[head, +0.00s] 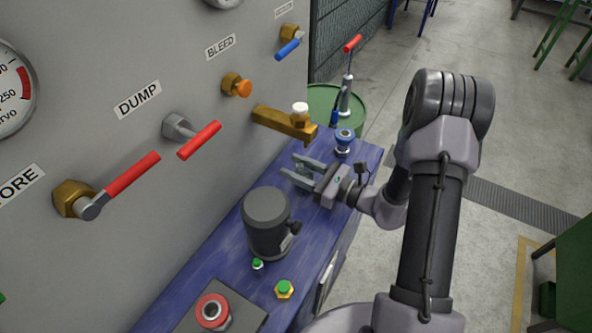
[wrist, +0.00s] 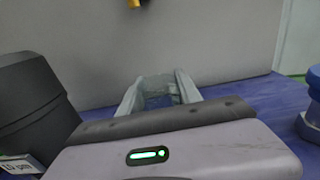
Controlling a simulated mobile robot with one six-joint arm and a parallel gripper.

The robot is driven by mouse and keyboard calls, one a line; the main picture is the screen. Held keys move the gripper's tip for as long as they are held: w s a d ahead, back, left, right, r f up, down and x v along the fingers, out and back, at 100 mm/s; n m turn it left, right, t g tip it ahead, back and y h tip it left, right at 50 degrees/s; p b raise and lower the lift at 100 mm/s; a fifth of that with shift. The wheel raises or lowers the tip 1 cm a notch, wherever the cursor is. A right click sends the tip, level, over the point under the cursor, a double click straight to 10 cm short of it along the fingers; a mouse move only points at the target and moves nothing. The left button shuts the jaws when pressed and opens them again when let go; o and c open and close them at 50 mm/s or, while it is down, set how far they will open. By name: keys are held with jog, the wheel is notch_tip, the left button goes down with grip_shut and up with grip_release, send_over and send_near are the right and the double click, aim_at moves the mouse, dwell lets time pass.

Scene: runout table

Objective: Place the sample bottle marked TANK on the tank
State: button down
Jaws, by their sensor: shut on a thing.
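My gripper (head: 298,172) is low over the far half of the blue bench top, close to the grey panel. In the wrist view its two pale fingers (wrist: 158,88) point toward the panel, shut on a small pale, see-through thing (wrist: 160,86). I cannot make out its outline or any TANK mark, so I cannot tell whether it is the sample bottle. Nothing in view is labelled as the tank. A green drum (head: 324,98) stands beyond the bench's far end, with a hand pump with a red handle (head: 347,90) on it.
A dark grey canister (head: 266,220) stands left of my gripper and at the left in the wrist view (wrist: 32,100). A blue-collared fitting (head: 344,142) is close on the far side. A brass spout (head: 285,122) and red-handled valves (head: 199,140) jut from the panel (head: 130,50).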

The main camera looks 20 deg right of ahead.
jog(key=shift+s, duration=0.1)
jog(key=c, duration=0.8)
grip_release()
jog(key=shift+f, duration=0.1)
jog(key=shift+c, duration=0.2)
jog(key=shift+r, duration=0.2)
jog(key=p+v, duration=0.2)
jog(key=v, duration=1)
